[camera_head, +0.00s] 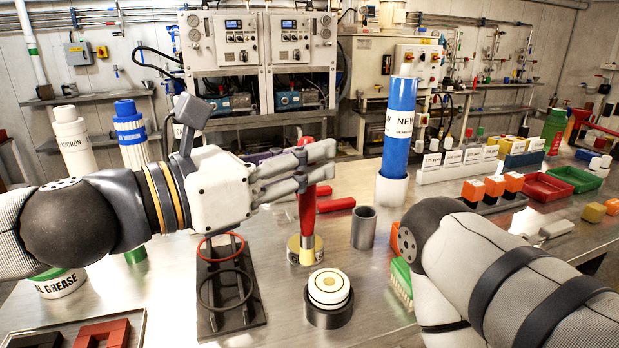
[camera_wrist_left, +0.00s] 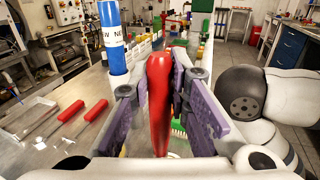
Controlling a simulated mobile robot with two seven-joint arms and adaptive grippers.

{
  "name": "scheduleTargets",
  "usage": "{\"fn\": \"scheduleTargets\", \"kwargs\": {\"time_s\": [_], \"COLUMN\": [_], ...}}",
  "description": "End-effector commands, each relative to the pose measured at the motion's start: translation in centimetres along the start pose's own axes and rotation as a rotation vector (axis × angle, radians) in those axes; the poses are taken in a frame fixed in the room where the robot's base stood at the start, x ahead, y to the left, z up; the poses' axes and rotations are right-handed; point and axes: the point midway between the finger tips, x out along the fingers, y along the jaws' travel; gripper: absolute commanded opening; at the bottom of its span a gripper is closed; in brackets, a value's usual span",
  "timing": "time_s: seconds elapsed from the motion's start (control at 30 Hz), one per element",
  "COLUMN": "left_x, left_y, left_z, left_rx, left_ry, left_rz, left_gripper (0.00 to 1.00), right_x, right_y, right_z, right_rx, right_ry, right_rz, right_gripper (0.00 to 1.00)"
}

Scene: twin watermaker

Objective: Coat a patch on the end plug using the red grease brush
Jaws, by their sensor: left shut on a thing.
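The red grease brush (camera_head: 307,212) stands roughly upright in my left gripper (camera_head: 318,165), whose fingers are shut on its handle. In the left wrist view the red handle (camera_wrist_left: 159,100) is between the purple finger pads. The brush's lower end meets a short brass-coloured pot (camera_head: 293,251); I cannot tell whether the bristles are inside or in front of it. The end plug, a white disc with a tan ring (camera_head: 328,284), sits in a black round holder (camera_head: 329,316), just in front and right of the brush. My right gripper is out of view.
A black rack (camera_head: 231,312) with red and black rings lies left of the plug. A grey cup (camera_head: 363,227) and blue NEW cartridge (camera_head: 400,125) stand behind right. A grease tub (camera_head: 60,285) is at left. My right forearm covers the front right.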

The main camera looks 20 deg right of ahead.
Motion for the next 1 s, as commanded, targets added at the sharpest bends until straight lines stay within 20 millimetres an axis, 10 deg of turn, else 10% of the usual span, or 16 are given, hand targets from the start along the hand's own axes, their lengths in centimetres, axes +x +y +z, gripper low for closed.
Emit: {"fn": "scheduleTargets", "kwargs": {"time_s": [1.0], "left_x": [0.0], "left_y": [0.0], "left_z": [4.6], "left_rx": [-0.001], "left_ry": [0.0], "left_rz": [0.0], "left_gripper": [0.0], "right_x": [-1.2], "right_y": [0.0], "right_z": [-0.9], "right_rx": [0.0], "right_ry": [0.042], "right_rz": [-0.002], "right_gripper": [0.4]}}
